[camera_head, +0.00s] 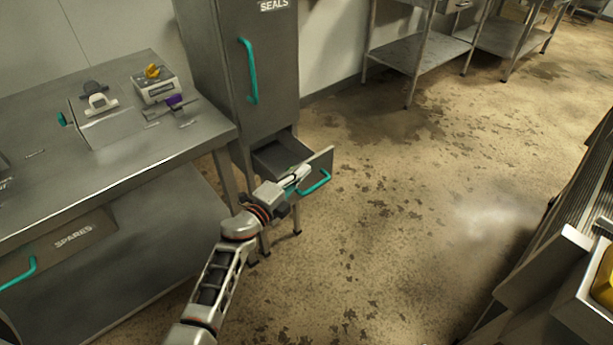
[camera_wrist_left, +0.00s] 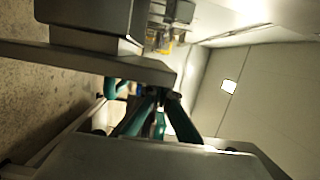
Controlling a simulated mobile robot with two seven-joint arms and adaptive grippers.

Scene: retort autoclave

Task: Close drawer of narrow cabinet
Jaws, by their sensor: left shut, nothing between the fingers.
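The narrow grey cabinet (camera_head: 215,60) stands beside the workbench, with a "SEALS" label and a teal door handle (camera_head: 249,70). Its door looks closed. Below the door, the drawer (camera_head: 320,165) is pulled out and shows its open inside. A teal handle (camera_head: 318,184) is on the drawer front. My left gripper (camera_head: 300,174) is at the drawer front, near its upper edge and handle; I cannot tell whether it touches. The left wrist view shows my gripper's dark fingers (camera_wrist_left: 158,100) close together, with nothing seen held. My right gripper is out of view.
The steel workbench (camera_head: 130,165) is left of the cabinet, with several small items on top and a "SPARES" drawer (camera_head: 70,240). Steel shelving (camera_head: 405,55) stands at the back. A steel unit (camera_head: 560,260) is at the right. The floor between is clear.

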